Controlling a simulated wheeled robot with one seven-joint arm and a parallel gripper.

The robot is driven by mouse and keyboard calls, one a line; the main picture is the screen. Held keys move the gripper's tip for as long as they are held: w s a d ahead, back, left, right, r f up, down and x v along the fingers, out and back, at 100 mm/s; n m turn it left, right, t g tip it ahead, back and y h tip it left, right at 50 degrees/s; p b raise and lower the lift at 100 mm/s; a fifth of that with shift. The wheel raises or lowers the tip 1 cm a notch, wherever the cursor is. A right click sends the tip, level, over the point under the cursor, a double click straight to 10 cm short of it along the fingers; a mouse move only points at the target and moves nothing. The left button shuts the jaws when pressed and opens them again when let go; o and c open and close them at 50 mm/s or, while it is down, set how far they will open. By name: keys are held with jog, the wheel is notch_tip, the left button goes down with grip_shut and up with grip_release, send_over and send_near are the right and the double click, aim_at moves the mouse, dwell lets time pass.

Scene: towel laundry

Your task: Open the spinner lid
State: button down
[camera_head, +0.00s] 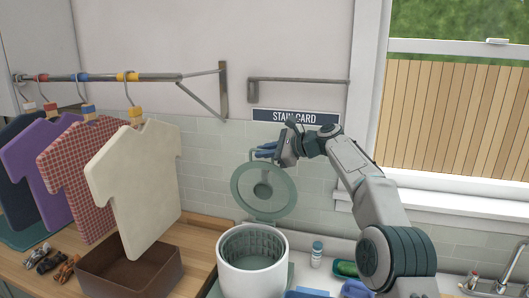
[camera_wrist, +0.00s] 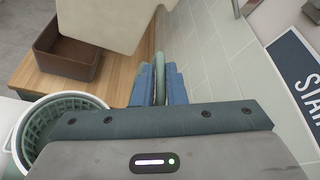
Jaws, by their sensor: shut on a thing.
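The spinner (camera_head: 252,268) is a white round tub with a perforated grey-green basket inside; its open mouth faces up. The spinner lid (camera_head: 264,190) is a translucent green disc, raised to nearly upright behind the tub's rim. My gripper (camera_head: 264,153) is at the lid's top edge, with blue fingers shut on it. In the wrist view, my gripper (camera_wrist: 159,84) has the lid (camera_wrist: 159,78) edge-on between its two blue fingers. The spinner (camera_wrist: 38,122) shows at the lower left there, partly hidden by my gripper's body.
A brown box (camera_head: 130,270) stands on the wooden counter (camera_head: 200,245) left of the spinner. Shirt-shaped pieces (camera_head: 135,185) hang from a rail (camera_head: 100,77) above it. The tiled wall and the "STAIN CARD" sign (camera_head: 296,116) are close behind my gripper. A small bottle (camera_head: 317,254) stands right of the spinner.

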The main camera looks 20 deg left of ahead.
jog(key=c, duration=1.5)
grip_release()
jog(key=shift+w+f, duration=0.1)
jog(key=shift+f, duration=0.05)
jog(key=shift+d, duration=0.1)
jog(key=b+v, duration=0.3)
jog(key=v, duration=1)
jog(key=shift+d+r+b, duration=0.2)
jog(key=shift+d+b, duration=0.05)
jog(key=shift+b, duration=0.1)
